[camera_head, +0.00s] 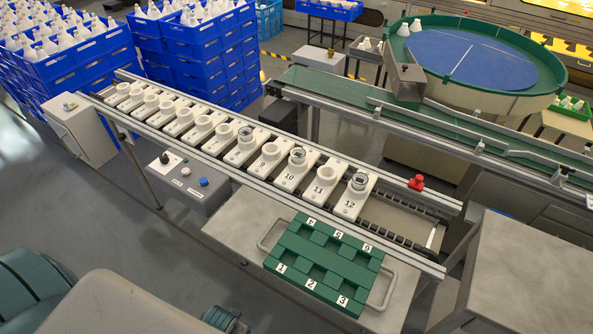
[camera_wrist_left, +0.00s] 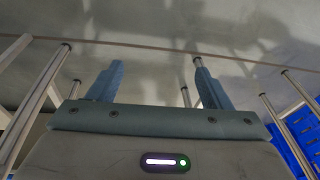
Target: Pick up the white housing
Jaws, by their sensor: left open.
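Several white holders (camera_head: 353,195) with round white cups stand in a row on the rail conveyor; the nearest are numbered 9 to 12. White cone-shaped pieces (camera_head: 404,29) stand on the round feeder. I cannot tell which of these white parts is the housing. My right gripper is not in view.
A green tray (camera_head: 325,256) with numbered pockets 1 to 6 sits on the grey bench before the conveyor. Blue crates (camera_head: 90,55) of white cones stack at the back left. A red button (camera_head: 416,182) is on the rail. A grey table (camera_head: 530,265) stands at right.

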